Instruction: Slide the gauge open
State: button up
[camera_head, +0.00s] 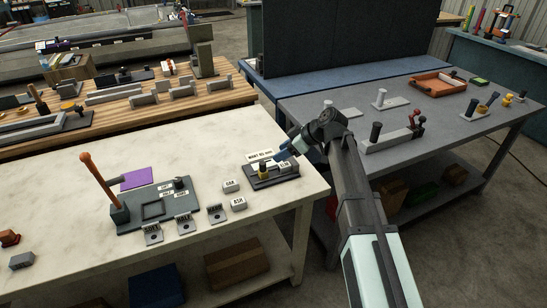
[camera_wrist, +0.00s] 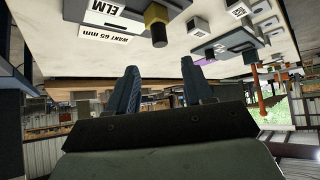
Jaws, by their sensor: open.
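The gauge (camera_head: 272,177) is a dark slab near the right edge of the pale table, with a light block labelled "ELM" (camera_head: 285,165) and a card reading "WANT 65 mm" (camera_head: 261,155). A yellow and black knob (camera_head: 263,169) stands up from it. My gripper (camera_head: 284,155) is over the gauge's back edge, covering part of it. In the wrist view my gripper (camera_wrist: 160,78) is open and empty. The knob (camera_wrist: 157,24) and "ELM" block (camera_wrist: 106,7) lie beyond the fingertips, apart from them. The gauge's opening is too small to judge.
A dark plate (camera_head: 158,207) with an upright orange lever (camera_head: 97,178) stands left of the gauge. The grey table (camera_head: 330,118) on the right holds other fixtures.

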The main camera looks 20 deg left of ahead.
jog(key=shift+v, duration=1.5)
